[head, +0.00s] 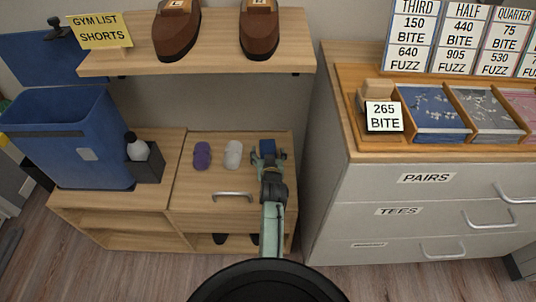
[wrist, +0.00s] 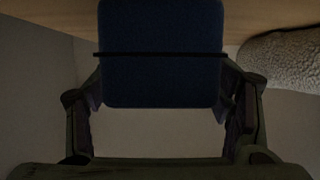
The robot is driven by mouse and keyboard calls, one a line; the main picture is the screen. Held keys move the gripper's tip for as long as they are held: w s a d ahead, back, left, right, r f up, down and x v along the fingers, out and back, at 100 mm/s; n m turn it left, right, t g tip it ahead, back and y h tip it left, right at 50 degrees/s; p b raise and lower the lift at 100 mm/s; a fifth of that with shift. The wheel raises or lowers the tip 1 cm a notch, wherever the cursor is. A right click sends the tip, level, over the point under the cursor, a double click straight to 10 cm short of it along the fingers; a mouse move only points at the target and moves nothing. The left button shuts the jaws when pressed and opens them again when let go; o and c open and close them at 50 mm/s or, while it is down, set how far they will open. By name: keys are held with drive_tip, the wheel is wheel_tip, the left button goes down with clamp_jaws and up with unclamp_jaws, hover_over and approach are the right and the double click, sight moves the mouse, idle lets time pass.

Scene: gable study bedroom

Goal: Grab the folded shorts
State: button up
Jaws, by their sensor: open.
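A dark blue folded bundle with a thin black band, which looks like the folded shorts, lies at the right end of the row on the low wooden cabinet (head: 205,198). It fills the upper middle of the wrist view (wrist: 160,55) and shows small in the head view (head: 267,147). My gripper (head: 268,157) is open, with one finger on each side of the bundle. In the wrist view, gaps show between the gripper's fingers (wrist: 160,98) and the bundle's lower part; contact farther up cannot be told. A yellow card (head: 100,31) reads "GYM LIST SHORTS".
A fleecy white roll (head: 233,154) lies close left of the bundle, with a purple roll (head: 202,156) beyond it. A wooden shelf (head: 215,45) with brown shoe-shaped blocks overhangs behind. A drawer unit (head: 350,195) stands close on the right; a blue bin (head: 65,140) stands left.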

drive_tip(key=shift+c, duration=0.3)
drive_tip(key=c, duration=1.2)
